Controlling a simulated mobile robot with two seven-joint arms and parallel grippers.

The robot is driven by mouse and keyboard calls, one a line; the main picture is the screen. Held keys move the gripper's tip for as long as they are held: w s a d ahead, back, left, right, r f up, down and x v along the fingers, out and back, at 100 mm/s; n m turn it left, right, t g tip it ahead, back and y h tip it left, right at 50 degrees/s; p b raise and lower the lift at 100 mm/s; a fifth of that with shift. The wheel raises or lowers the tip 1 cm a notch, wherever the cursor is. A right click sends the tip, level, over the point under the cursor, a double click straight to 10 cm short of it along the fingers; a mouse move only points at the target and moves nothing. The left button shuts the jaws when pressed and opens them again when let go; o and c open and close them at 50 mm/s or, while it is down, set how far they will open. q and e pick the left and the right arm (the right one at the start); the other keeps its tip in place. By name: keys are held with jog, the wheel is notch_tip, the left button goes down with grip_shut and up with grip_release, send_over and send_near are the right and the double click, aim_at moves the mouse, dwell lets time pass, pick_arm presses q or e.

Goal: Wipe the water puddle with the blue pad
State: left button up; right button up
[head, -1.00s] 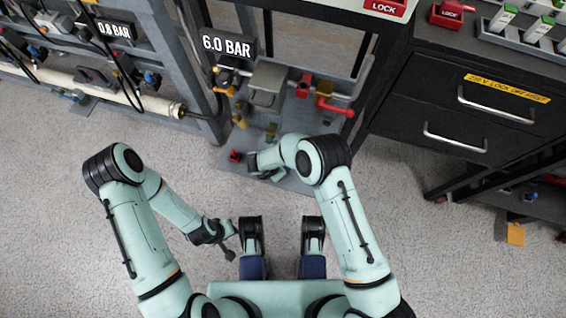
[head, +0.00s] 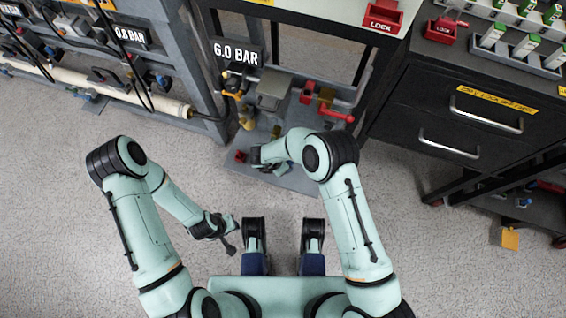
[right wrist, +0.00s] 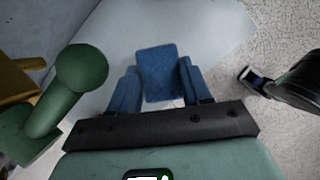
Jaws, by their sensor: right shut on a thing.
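The blue pad (right wrist: 157,72) is a quilted blue rectangle in the right wrist view. My right gripper (right wrist: 160,85) is shut on it between its two blue fingers, over a smooth pale grey-blue plate (right wrist: 205,35). I cannot tell whether the pad touches the plate. No clear outline of a water puddle shows in either view. My left gripper (head: 229,235) hangs low over the floor, apart from the plate; its jaw opening is unclear.
A green ball-ended lever (right wrist: 75,85) stands close beside my right gripper. The press stand (head: 275,90) carries a red valve handle (head: 335,113) and a 6.0 BAR display (head: 236,51). A dark drawer cabinet (head: 455,110) is at right. The floor at left is clear.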

jog(key=shift+r+p, duration=1.05)
jog(key=shift+r, duration=0.4)
